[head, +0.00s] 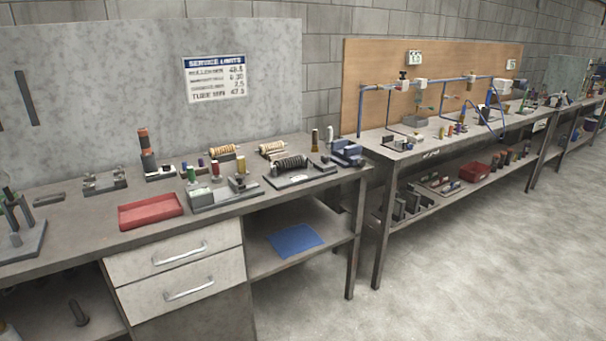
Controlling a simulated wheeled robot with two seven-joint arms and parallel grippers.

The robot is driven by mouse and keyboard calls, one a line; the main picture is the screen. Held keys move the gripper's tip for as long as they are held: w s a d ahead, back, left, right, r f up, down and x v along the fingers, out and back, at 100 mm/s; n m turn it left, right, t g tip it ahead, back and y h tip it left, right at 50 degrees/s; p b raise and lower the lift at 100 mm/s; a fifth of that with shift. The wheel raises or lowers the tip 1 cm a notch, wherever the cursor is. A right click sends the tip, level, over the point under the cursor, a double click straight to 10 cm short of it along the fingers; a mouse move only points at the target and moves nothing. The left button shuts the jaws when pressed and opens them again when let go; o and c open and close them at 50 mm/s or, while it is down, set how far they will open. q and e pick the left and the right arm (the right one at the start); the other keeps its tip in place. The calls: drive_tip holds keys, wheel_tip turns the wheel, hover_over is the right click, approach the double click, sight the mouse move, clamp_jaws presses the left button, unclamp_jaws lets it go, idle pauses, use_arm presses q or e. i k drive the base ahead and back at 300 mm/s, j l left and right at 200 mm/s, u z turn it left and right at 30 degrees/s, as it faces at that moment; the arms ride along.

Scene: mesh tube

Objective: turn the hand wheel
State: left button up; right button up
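I cannot make out a hand wheel for certain. A blue pipe rig (440,80) stands along the back of the right workbench, in front of a wooden board. A pale block (404,85) with a small dark and red top sits on this pipe. It is too small to tell whether the top is a wheel. A second pale block (471,78) sits farther along the pipe. Neither of my grippers shows in the head view.
The near workbench (90,222) carries a red tray (150,211), a black coil on a plate (291,164), a blue vise (347,153) and several small parts. The right workbench (384,143) stands beyond it. Open floor (470,270) lies in front of the right bench.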

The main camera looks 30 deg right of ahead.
sight(324, 158)
drive_tip(key=i+l+z, duration=0.25)
drive_tip(key=i+l, duration=0.3)
drive_tip(key=i+l+z, duration=0.2)
drive_tip(key=i+l, duration=0.2)
drive_tip(key=i, duration=0.2)
